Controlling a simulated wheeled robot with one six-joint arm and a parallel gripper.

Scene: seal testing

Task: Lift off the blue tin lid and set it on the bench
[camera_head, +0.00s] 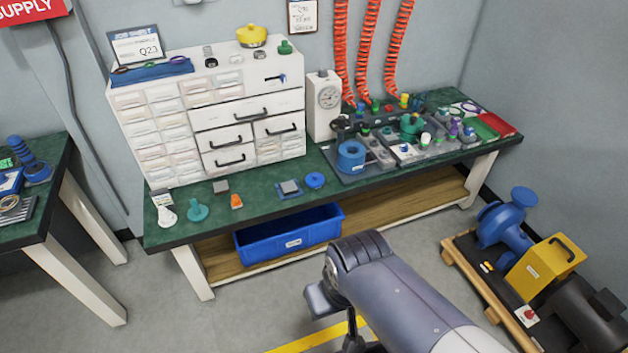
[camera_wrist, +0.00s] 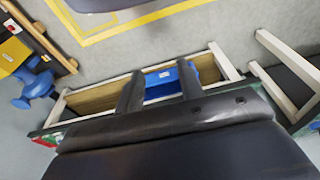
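A small round blue object (camera_head: 314,180), which may be the lidded blue tin, sits near the front edge of the green bench (camera_head: 265,200). A larger blue round piece (camera_head: 351,157) stands on the grey tray to its right. I cannot tell which one is the tin, or make out a separate lid. My gripper shows in the wrist view (camera_wrist: 161,68) with its two dark fingers apart and nothing between them. It is away from the bench top, and my arm mostly hides it in the head view.
A blue bin (camera_head: 290,236) is on the bench's lower shelf. White drawers (camera_head: 215,120) and a gauge box (camera_head: 324,100) stand at the back. Small parts sit along the front edge, with some bare green top between them. A pump on a pallet (camera_head: 530,262) stands right.

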